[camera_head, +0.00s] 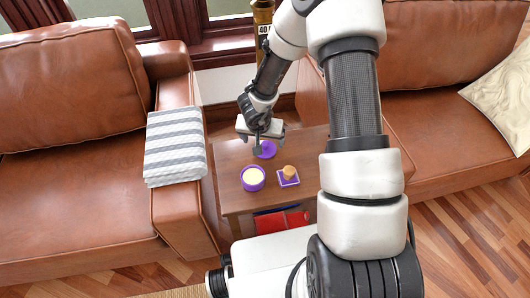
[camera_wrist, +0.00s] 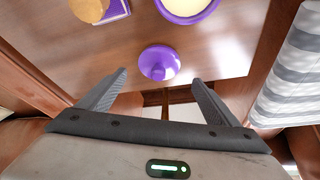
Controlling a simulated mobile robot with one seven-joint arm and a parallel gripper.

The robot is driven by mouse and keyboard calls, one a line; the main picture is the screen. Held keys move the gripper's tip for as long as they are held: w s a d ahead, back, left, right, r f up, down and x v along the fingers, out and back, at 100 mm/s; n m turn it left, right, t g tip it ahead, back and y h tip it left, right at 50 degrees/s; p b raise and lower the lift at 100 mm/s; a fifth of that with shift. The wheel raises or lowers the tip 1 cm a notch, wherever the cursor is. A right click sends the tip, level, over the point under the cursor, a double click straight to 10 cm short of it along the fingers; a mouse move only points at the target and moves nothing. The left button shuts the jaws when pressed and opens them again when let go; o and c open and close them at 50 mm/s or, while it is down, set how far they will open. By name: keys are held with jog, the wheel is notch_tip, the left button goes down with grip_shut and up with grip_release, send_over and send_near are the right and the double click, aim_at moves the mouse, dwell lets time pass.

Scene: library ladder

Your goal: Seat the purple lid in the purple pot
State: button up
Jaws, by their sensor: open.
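The purple lid (camera_head: 266,149) lies on the small wooden table, towards its far edge. In the wrist view the round lid (camera_wrist: 159,63) with its raised knob lies just beyond my fingertips. The purple pot (camera_head: 253,178) stands nearer on the table, with pale contents showing inside its rim; part of the pot (camera_wrist: 188,10) shows at the top of the wrist view. My gripper (camera_head: 257,150) is beside the lid in the head view. In the wrist view my gripper (camera_wrist: 159,78) is open, its two fingers apart and nothing between them.
A round tan item on a purple and white square (camera_head: 288,181) sits right of the pot. The wooden table (camera_head: 230,160) stands between two brown leather sofas. A striped grey and white cloth (camera_head: 175,147) hangs over the left sofa's arm. Red items (camera_head: 283,222) lie beneath the tabletop.

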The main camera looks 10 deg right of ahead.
aim_at(265, 143)
jog(key=b+x, duration=0.3)
jog(key=x, duration=0.2)
jog(key=shift+w+d+f, duration=0.1)
jog(key=shift+d+f, duration=0.05)
jog(key=shift+f, duration=0.05)
jog(key=shift+r, duration=0.1)
